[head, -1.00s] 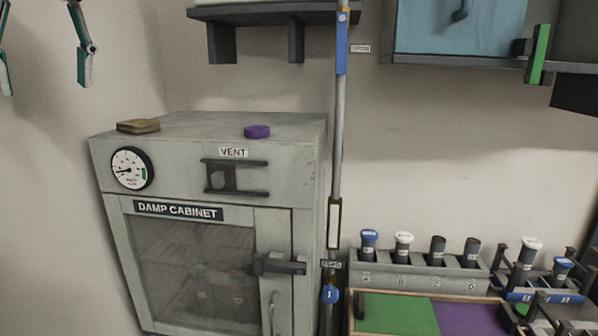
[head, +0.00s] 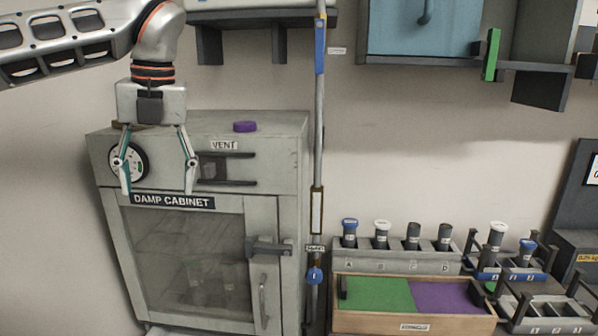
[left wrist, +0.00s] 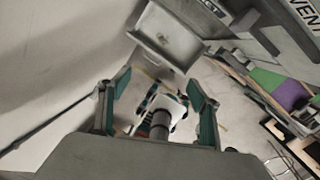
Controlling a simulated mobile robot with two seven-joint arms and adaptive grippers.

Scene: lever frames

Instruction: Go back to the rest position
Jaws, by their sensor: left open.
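My left gripper (head: 158,190) hangs fingers-down in the head view, in front of the upper left of the damp cabinet (head: 228,258). Its two teal-edged fingers are spread, with nothing between them. One finger overlaps the round gauge (head: 135,163) in the picture. In the left wrist view the fingers (left wrist: 159,88) also stand apart and empty. Below them in that view is a small white and dark arm-like part of mine with teal bits, perhaps my right arm; its jaws cannot be made out. My right gripper does not show in the head view.
A purple disc (head: 245,127) lies on the cabinet top. A vertical pole (head: 318,150) stands right of the cabinet. Further right are a rack (head: 395,262) of capped tubes and a wooden tray (head: 410,320) with green and purple halves. Shelves and a blue cabinet (head: 425,25) hang above.

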